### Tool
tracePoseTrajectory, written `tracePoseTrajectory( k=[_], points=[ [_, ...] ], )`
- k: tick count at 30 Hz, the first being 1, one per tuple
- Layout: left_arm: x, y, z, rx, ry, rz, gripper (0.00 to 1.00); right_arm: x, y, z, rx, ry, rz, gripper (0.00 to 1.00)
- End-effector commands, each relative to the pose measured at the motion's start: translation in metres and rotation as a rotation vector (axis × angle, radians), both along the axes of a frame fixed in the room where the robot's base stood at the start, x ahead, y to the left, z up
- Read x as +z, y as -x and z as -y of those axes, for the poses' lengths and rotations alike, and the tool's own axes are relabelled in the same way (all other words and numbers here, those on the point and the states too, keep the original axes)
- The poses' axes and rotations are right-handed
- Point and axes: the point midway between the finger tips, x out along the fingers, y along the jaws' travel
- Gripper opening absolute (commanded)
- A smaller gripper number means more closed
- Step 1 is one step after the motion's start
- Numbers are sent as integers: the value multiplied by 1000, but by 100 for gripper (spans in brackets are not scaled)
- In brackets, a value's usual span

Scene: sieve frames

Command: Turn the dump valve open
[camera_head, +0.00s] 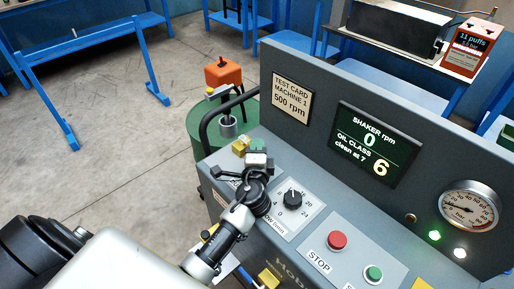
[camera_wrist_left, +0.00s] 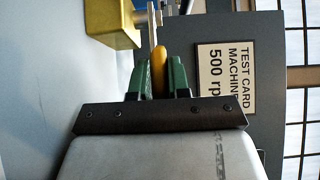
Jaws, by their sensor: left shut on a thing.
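My left gripper (camera_head: 249,153) reaches over the left end of the grey machine console. In the left wrist view its two green fingertips (camera_wrist_left: 161,78) are closed on a yellow handle (camera_wrist_left: 158,62), which I take to be the dump valve's lever. A yellow valve body or block (camera_wrist_left: 113,22) sits close by in that view. In the head view a small yellow part (camera_head: 240,145) shows just beyond the fingers. The gripper hides most of the valve there, so I cannot tell how far the handle is turned. My right gripper is not in view.
The console carries a black dial (camera_head: 292,198), a red stop button (camera_head: 337,240), a green button (camera_head: 373,274), a display (camera_head: 372,145) and a gauge (camera_head: 469,208). Open floor lies to the left.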

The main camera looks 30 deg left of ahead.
Motion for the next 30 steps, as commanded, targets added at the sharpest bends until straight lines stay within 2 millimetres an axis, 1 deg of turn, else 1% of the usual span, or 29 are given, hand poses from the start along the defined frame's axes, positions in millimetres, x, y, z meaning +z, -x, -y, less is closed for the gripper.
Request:
tracePoseTrajectory(
  k=[8, 19, 30],
  points=[
    [1, 6, -2, -87, -2, -2, 0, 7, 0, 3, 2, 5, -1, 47],
    [1, 21, -13, -379, -5, -4, 0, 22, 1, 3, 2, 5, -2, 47],
    [-1, 31, -25, -653, -2, -4, 0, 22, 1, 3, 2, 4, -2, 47]
  ],
)
